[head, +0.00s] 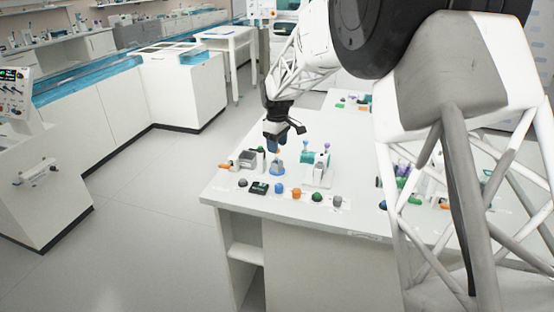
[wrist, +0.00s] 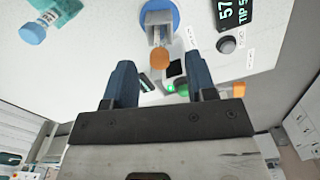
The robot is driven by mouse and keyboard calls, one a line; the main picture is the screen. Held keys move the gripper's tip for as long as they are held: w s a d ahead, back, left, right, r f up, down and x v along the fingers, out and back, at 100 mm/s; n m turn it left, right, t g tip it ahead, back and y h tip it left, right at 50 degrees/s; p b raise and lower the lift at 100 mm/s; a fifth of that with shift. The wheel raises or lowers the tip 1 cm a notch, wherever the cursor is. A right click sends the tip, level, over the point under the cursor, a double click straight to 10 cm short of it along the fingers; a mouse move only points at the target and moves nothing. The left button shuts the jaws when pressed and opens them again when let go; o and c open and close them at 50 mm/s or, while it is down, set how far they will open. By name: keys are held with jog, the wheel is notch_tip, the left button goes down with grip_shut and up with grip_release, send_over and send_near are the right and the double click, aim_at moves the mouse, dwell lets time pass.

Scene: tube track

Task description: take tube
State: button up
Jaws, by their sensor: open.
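My gripper (head: 276,150) is open above the near left part of the white bench, over a blue round-based stand (head: 277,170). In the wrist view, my gripper (wrist: 160,75) has its two blue fingers apart, with nothing held between them. The blue stand (wrist: 172,22) shows ahead of the fingers, with a grey upright part on it. An orange-brown rounded end (wrist: 160,57) shows just ahead of the finger gap; I cannot tell whether it belongs to a tube. A blue-capped tube (wrist: 33,33) shows at the upper left, by a teal holder (wrist: 68,8).
A black display (head: 259,188) lies at left. A white fixture (head: 318,172) with teal parts stands right of the stand. Open floor (head: 150,230) lies left.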

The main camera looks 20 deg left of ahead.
aim_at(277, 159)
jog(key=shift+f, duration=2.25)
jog(key=c, duration=0.8)
